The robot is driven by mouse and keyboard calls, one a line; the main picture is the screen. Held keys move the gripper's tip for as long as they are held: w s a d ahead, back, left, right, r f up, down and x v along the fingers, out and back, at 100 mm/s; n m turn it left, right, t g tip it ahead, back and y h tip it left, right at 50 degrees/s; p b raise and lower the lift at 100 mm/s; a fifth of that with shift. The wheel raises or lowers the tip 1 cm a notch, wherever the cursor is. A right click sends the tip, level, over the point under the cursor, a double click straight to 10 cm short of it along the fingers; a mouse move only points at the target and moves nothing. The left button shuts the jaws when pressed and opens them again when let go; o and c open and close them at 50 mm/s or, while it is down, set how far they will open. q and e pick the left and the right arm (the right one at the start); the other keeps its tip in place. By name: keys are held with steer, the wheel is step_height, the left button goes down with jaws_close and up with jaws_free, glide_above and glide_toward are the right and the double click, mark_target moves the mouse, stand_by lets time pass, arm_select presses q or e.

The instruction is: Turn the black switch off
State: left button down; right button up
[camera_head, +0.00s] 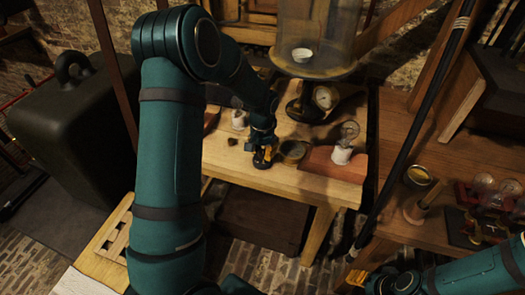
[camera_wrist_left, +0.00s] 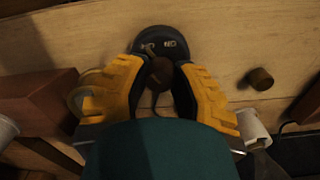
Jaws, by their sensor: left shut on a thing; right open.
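The black switch (camera_wrist_left: 160,38) has a round dark base with light lettering at its far end, and it lies on the wooden table in the left wrist view. Its brown round knob (camera_wrist_left: 161,73) is between the two yellow fingers of my left gripper (camera_wrist_left: 160,80), which is shut on it. In the head view my left gripper (camera_head: 263,156) points down at the table's front edge, and it hides most of the switch. My right gripper (camera_head: 365,281) is at the bottom right of the head view, low and away from the table, open and apart from the switch.
The wooden table (camera_head: 290,180) also holds a black gauge (camera_head: 323,98), a bulb (camera_head: 348,131) on a reddish block (camera_head: 318,160), and a small brown knob (camera_wrist_left: 260,79) beside the switch. A glass jar (camera_head: 318,40) stands behind. A right-hand bench (camera_head: 435,185) holds more apparatus.

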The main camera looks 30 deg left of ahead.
mark_target(262, 151)
arm_select(q)
steer(key=shift+n, duration=1.3)
steer(key=c, duration=0.7)
jaws_free()
steer(key=shift+r, duration=0.1)
step_height(262, 151, up, 12)
steer(key=shift+f, duration=0.1)
